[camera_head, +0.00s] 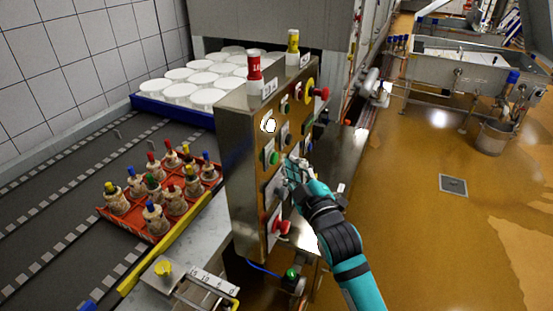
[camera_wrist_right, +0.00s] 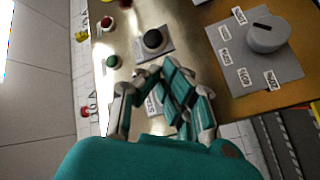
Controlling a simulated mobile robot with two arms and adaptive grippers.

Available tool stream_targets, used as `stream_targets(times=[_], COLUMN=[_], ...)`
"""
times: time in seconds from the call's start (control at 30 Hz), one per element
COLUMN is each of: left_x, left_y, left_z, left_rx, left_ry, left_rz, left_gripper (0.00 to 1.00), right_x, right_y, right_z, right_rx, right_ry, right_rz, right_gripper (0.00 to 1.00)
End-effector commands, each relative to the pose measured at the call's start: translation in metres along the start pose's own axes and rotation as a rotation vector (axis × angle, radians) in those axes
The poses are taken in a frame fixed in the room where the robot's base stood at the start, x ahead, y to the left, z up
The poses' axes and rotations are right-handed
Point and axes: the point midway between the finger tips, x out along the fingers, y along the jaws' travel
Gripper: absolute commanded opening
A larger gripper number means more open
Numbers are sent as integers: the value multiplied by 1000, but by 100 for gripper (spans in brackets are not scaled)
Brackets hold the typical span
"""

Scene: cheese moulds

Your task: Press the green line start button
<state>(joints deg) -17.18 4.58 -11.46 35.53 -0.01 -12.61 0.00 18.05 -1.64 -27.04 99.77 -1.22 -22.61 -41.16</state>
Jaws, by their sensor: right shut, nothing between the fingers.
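A steel control panel (camera_head: 246,180) stands in the middle of the head view, its button face turned to the right. A round green button (camera_head: 273,158) sits on that face, and a smaller green one (camera_head: 286,107) is higher up. In the right wrist view a green button (camera_wrist_right: 113,61) lies up and left of my fingers. My right gripper (camera_head: 287,180) is shut and empty, in front of the panel just below the larger green button. Its fingers (camera_wrist_right: 147,82) also show in the right wrist view; contact with the panel cannot be told. My left gripper is out of view.
A black button (camera_wrist_right: 152,40) and a grey rotary switch (camera_wrist_right: 265,36) are near my fingers. Red mushroom buttons (camera_head: 321,93) (camera_head: 281,227) project from the panel above and below. A red crate (camera_head: 150,231) of moulds sits on the conveyor at left.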

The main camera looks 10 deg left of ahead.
Motion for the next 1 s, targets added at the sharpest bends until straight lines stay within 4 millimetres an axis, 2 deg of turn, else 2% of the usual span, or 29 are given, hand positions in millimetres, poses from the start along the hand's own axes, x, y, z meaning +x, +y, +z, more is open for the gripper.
stream_targets(times=[1.0], left_x=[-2], left_y=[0], left_z=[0], left_rx=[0], left_ry=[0], left_rz=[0], left_gripper=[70], right_x=[8], right_y=[-6], right_z=[-6], right_rx=[0], right_ry=[0], right_rz=[0], right_gripper=[0])
